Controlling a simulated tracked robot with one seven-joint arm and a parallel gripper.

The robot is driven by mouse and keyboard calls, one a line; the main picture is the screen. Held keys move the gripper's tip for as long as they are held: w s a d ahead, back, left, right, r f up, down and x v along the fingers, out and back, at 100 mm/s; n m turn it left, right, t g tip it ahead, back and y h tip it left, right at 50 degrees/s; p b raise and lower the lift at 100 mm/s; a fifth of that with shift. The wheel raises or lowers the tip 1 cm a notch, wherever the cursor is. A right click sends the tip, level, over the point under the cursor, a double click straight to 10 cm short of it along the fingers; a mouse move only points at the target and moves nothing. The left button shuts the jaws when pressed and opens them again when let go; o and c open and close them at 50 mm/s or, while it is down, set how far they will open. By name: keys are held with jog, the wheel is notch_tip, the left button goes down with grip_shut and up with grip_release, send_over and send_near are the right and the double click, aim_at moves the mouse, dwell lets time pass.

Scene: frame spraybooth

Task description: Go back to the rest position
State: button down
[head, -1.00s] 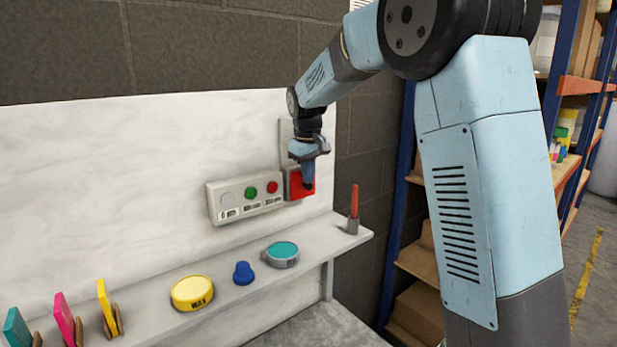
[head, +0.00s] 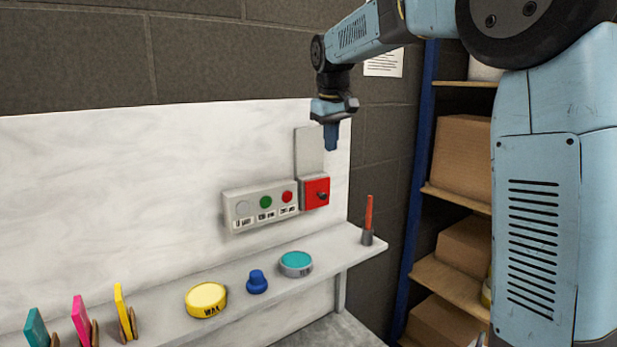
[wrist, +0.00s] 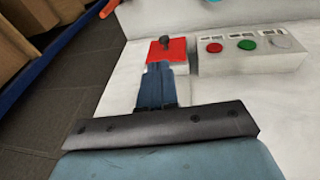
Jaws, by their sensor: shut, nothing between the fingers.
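My gripper (head: 331,137) is shut and empty. The red switch box (head: 311,198) carries a dark knob and sits at the right end of the button panel (head: 229,216). In the wrist view my gripper (wrist: 157,72) shows with its fingers together, their tips overlapping the lower part of the red box (wrist: 175,48) in the picture. The dark knob (wrist: 165,41) shows beyond the tips.
Racks with boxes (head: 462,158) stand at right. Space around my gripper is clear.

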jog(key=s+d+f+m+t, duration=0.1)
jog(key=s+d+m, duration=0.1)
jog(key=s+d, duration=0.55)
jog(key=s+d+f+m, duration=0.1)
jog(key=s+d, duration=0.3)
jog(key=s, duration=0.7)
jog(key=s+d+f+m+t, duration=0.1)
jog(key=s+d+f, duration=0.1)
jog(key=s+f, duration=0.2)
jog(key=s+d+f+m, duration=0.2)
jog(key=s+f, duration=0.3)
jog(key=s, duration=0.6)
jog(key=shift+s+d+t, duration=0.2)
jog(key=shift+d+t, duration=0.05)
jog(key=shift+t, duration=0.15)
